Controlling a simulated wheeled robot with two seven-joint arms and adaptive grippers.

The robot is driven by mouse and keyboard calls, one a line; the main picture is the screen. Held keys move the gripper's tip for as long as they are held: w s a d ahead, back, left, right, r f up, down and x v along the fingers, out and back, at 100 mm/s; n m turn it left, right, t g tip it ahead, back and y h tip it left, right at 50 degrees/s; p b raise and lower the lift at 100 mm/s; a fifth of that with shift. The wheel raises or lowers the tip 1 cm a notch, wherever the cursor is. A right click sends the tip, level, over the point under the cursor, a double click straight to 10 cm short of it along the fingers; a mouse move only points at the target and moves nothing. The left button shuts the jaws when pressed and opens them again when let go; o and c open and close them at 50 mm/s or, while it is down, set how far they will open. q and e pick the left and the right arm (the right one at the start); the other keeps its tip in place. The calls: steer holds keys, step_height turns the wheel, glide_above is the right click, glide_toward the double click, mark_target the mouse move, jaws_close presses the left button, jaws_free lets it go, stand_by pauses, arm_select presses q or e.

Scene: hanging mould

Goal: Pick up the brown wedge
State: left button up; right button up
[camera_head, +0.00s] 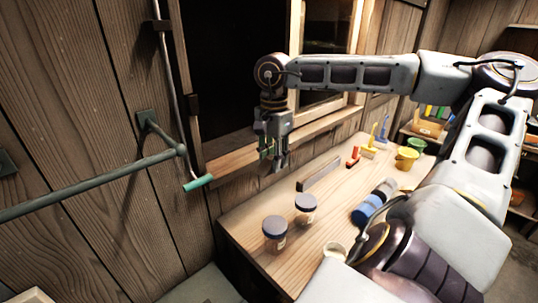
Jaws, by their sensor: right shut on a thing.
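My right gripper (272,157) points down in front of the open window, at the wooden sill (238,159). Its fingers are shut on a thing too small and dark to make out. I cannot pick out a brown wedge clearly; brown wood lies all around the fingertips. Whether the fingers touch the sill is hard to tell. My left gripper is not in view.
A workbench (262,208) below the sill holds two lidded jars (275,233), a grey bar (319,176), blue and grey cylinders (367,209), a red-handled brush (353,157) and a yellow cup (406,158). A green-tipped rod (198,182) and a wall bar (90,185) stand left.

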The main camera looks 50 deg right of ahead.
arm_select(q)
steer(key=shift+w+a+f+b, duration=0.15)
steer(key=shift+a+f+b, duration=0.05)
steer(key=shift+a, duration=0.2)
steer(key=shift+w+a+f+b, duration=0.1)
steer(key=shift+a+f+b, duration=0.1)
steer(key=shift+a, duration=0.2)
arm_select(e)
steer(key=shift+s+a, duration=0.15)
steer(key=shift+s, duration=1.1)
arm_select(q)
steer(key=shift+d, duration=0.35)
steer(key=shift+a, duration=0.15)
arm_select(e)
steer(key=shift+s+f, duration=0.1)
